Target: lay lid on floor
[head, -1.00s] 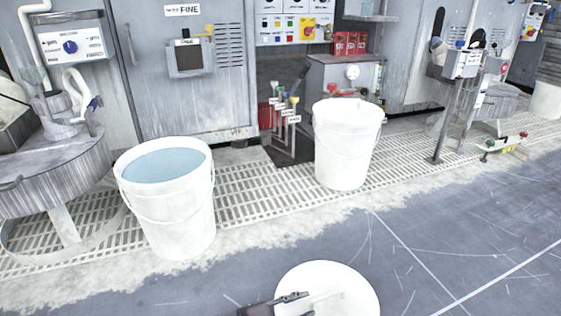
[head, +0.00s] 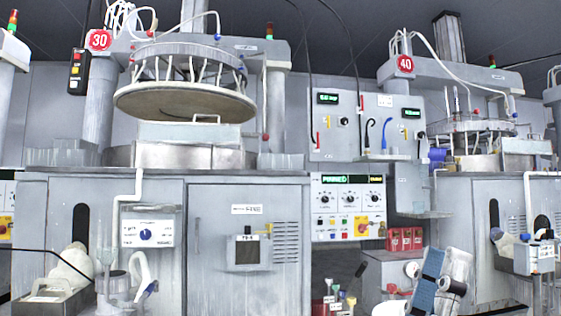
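The white round lid does not show in the head view now, and neither does the floor. A blue and white piece (head: 430,275), which looks like part of my own arm, stands at the lower right. I cannot make out any gripper fingers there or whether they hold the lid. My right gripper is not seen. The white buckets are also out of view.
Grey polishing machines line the wall, with a raised round platen (head: 185,104) under sign 30 and another machine under sign 40 (head: 405,64). A control panel (head: 347,207) and red boxes (head: 404,239) are between them. A tray (head: 50,300) is at lower left.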

